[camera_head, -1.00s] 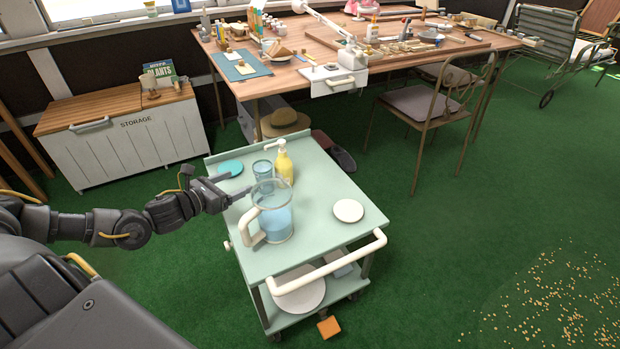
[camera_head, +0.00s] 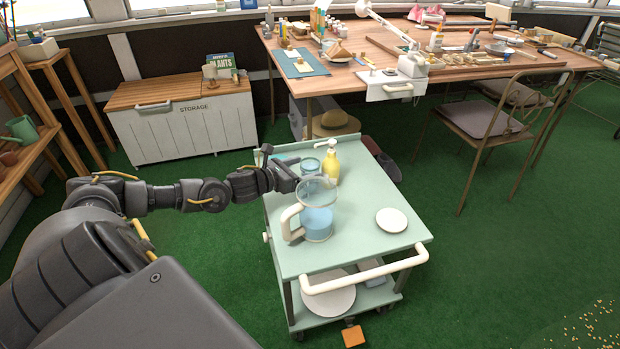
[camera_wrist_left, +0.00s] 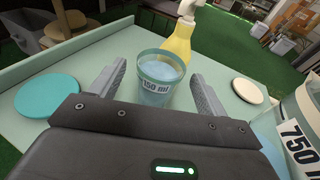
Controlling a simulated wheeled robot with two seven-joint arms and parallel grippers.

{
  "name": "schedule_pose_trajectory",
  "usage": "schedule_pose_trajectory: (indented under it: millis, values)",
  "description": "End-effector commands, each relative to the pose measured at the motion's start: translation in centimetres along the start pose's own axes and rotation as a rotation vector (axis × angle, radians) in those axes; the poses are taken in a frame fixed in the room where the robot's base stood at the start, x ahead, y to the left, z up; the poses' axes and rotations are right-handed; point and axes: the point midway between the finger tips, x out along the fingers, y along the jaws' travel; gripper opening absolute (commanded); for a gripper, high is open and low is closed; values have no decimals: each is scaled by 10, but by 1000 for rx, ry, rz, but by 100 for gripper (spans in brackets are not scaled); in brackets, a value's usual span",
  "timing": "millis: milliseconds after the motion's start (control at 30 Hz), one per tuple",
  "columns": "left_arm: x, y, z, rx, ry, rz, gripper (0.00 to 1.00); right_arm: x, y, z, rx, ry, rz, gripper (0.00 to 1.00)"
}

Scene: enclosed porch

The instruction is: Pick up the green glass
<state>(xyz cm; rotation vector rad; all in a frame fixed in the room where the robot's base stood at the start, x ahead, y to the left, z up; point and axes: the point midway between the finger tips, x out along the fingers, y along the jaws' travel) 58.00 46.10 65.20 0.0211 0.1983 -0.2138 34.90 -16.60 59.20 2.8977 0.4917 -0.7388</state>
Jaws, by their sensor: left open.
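The green glass (camera_head: 311,166) stands upright on the pale green cart (camera_head: 365,252), between the large pitcher and the yellow bottle. In the left wrist view the glass (camera_wrist_left: 161,72) is a see-through, green-tinted cup with a "150 ml" label. My left gripper (camera_head: 291,178) reaches in from the left at the glass. In the wrist view the left gripper (camera_wrist_left: 158,70) is open, with one finger on each side of the glass and gaps showing; it is not gripping it. The glass's base is partly hidden by the gripper body. My right gripper is not in view.
A pitcher (camera_head: 317,218) with blue liquid stands close in front of the glass. A yellow pump bottle (camera_head: 331,164) is just behind it. A teal disc (camera_wrist_left: 47,97) lies to the left. A white disc (camera_head: 391,220) lies on clear cart top to the right.

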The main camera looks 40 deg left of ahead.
Motion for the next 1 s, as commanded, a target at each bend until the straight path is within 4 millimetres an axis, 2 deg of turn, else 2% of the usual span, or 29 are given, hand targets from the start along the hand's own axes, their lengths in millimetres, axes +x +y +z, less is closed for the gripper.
schedule_pose_trajectory:
  millis: [100, 200, 467, 567, 900, 1000]
  values:
    - [18, 0, 2, -2, -4, 2, 76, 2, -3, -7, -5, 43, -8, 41]
    - [27, 0, 2, -1, -2, 1, 76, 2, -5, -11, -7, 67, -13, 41]
    - [30, 0, 1, 0, 1, 1, 76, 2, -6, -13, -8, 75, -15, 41]
    - [30, 0, 1, 0, 1, 1, 65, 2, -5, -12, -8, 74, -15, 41]
    - [30, 0, 1, 0, 1, 1, 21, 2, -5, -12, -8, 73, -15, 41]
    - [30, 0, 2, 0, -2, 1, 20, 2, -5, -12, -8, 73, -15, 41]
